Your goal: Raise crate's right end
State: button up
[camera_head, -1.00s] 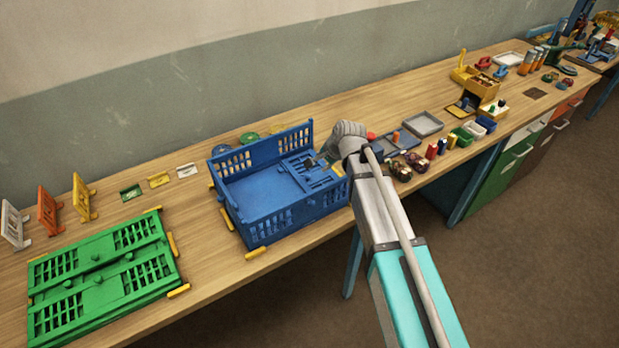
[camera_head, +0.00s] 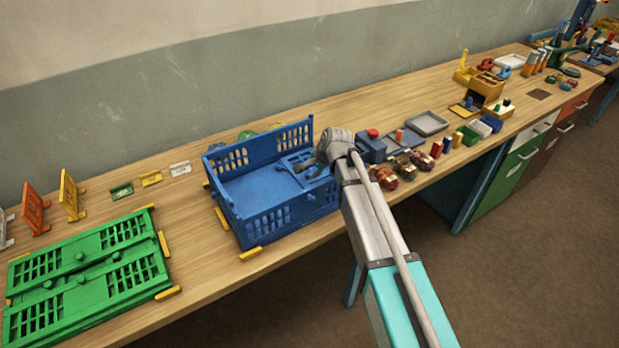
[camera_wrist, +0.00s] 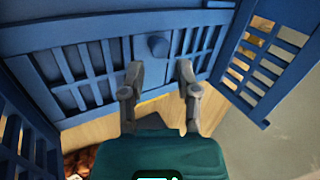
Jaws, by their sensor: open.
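The blue crate (camera_head: 283,212) stands on the bench with its long back and front walls upright. Its slotted right end panel (camera_head: 293,158) lies low inside the crate, folded inward; its exact tilt is hard to tell. My gripper (camera_head: 313,171) is over that panel, partly hiding it from the head view. In the wrist view, my gripper (camera_wrist: 160,72) is open, with its two fingers spread over the panel (camera_wrist: 80,72). A round blue knob (camera_wrist: 157,46) on the panel shows just beyond and between the fingertips. Contact cannot be told.
A folded green crate (camera_head: 90,275) lies to the left, between yellow stops. Small trays, jars and boxes (camera_head: 407,166) crowd the bench right of the crate, near my arm. Coloured frames (camera_head: 70,195) stand at the far left. A strip of bench in front is clear.

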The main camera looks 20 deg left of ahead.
aim_at(308, 173)
jog(key=shift+b+x, duration=1.05)
jog(key=shift+x, duration=0.55)
grip_shut()
